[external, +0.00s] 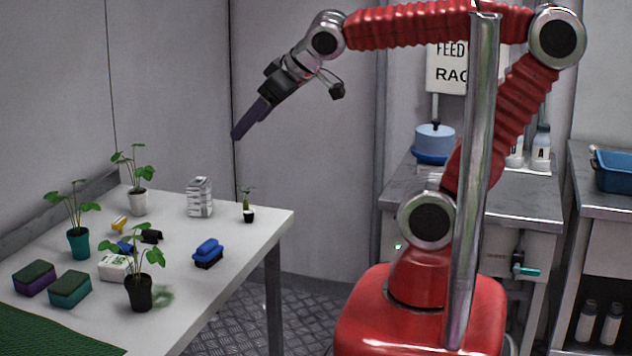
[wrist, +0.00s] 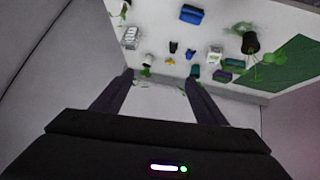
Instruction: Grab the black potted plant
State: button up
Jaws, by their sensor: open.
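A black potted plant (external: 139,292) with broad green leaves stands upright near the table's front edge. Its black pot also shows at the upper right of the wrist view (wrist: 250,43). A smaller dark pot with a pale top and a small plant (external: 248,215) stands near the table's far right corner. My gripper (external: 238,135) is open and empty, high above the far right part of the table and well apart from both pots. Its two spread fingers (wrist: 158,90) show in the wrist view with nothing between them.
The white table (external: 262,218) also holds a white potted plant (external: 138,202), a teal potted plant (external: 78,242), a white stack (external: 200,197), a blue brush (external: 208,250) and sponges (external: 70,288). A green mat (external: 45,335) covers the near left. Bare tabletop lies right of the black pot.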

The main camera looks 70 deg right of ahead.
jog(key=w+a+r+n+t, duration=0.1)
jog(key=w+a+r+t, duration=0.15)
jog(key=w, duration=0.55)
jog(key=n+y, duration=0.7)
jog(key=y, duration=0.3)
send_over(148, 278)
notch_tip(148, 278, down, 5)
jog(key=f, duration=2.4)
jog(key=shift+s+d, duration=0.2)
jog(key=shift+d, duration=0.05)
jog(key=shift+r, duration=0.1)
jog(key=shift+x, duration=1.3)
